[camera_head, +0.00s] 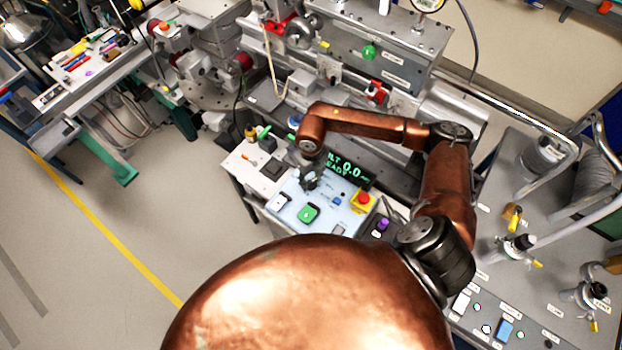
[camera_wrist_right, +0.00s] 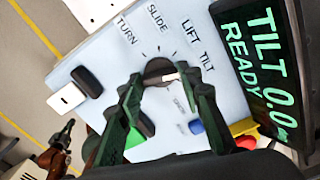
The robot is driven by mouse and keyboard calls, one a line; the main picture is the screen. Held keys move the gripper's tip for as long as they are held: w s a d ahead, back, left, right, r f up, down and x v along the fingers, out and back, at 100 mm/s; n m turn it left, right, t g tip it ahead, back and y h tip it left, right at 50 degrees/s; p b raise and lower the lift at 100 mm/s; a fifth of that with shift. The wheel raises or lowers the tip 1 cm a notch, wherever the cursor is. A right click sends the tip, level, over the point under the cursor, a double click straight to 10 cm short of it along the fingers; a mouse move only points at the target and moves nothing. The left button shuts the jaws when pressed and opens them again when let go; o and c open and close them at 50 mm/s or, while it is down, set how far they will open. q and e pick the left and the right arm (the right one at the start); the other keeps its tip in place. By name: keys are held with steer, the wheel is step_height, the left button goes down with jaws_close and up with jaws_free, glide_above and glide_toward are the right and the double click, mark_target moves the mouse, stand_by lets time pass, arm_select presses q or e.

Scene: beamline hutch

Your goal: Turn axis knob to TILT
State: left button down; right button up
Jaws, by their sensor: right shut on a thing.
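The axis knob (camera_wrist_right: 158,70) is a dark round knob on the pale blue control panel (camera_head: 291,190). Printed labels TURN, SLIDE, LIFT and TILT lie around it in the right wrist view. Its white pointer mark lies toward the TILT label (camera_wrist_right: 206,61). My right gripper (camera_head: 310,180) is over the panel, and its two dark green fingers close on the knob from both sides in the wrist view (camera_wrist_right: 161,81). The fingers hide part of the knob in the head view. The display (camera_wrist_right: 262,65) reads TILT 0.0 and READY in green.
A green button (camera_head: 308,213), a white rocker switch (camera_head: 281,201) and a red stop button (camera_head: 363,198) on yellow sit near the knob. A small blue button (camera_wrist_right: 196,127) is also close. Metal beamline equipment stands behind the panel. Open floor lies to the left.

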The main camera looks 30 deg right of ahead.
mark_target(311, 182)
steer(key=shift+m, duration=0.3)
steer(key=o, duration=1.2)
steer(key=shift+c, duration=0.2)
step_height(311, 182, up, 12)
steer(key=shift+a, duration=0.1)
stand_by(0.3)
